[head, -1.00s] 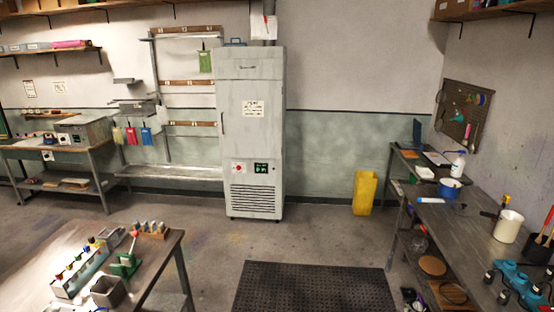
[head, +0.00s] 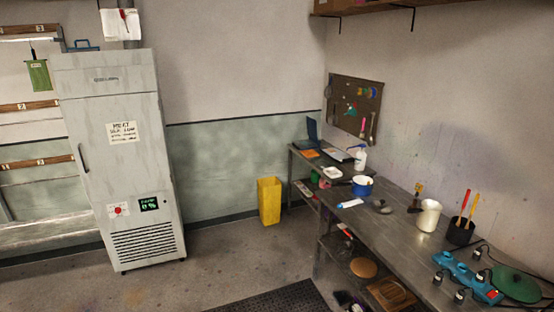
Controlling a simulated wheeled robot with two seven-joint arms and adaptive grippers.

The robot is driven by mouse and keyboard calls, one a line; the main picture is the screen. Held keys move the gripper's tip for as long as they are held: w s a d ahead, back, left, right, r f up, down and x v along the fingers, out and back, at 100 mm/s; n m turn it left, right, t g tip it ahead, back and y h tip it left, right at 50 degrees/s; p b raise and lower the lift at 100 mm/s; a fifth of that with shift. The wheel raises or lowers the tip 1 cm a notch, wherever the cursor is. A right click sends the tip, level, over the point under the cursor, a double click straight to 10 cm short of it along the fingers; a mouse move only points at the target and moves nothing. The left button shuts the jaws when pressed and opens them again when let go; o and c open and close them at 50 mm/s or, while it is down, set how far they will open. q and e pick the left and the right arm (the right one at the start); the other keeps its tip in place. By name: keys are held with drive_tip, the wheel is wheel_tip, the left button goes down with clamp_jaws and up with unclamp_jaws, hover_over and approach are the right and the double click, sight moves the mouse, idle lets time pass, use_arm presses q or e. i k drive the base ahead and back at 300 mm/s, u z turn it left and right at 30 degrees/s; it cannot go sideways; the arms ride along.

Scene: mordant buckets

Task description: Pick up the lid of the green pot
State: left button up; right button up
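A low, rounded dark green thing (head: 518,284) lies on the metal bench at the lower right, beside a teal power strip. It looks like a lid or a lidded pot, but I cannot tell which. A blue pot (head: 362,187) with a whitish inside stands farther back on the bench. A small dark grey domed thing (head: 382,206) lies near it, perhaps a lid. Neither of my grippers is in view.
The metal bench (head: 400,232) runs along the right wall. On it stand a cream jug (head: 428,215), a black holder (head: 461,231) with red and orange handles, and the teal power strip (head: 467,278). A yellow bin (head: 269,201) and a tall grey cabinet (head: 120,160) stand left, with open floor in front.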

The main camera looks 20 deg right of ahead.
sight(514, 282)
drive_tip(key=z, duration=0.95)
drive_tip(key=i, duration=0.85)
drive_tip(key=z, duration=0.9)
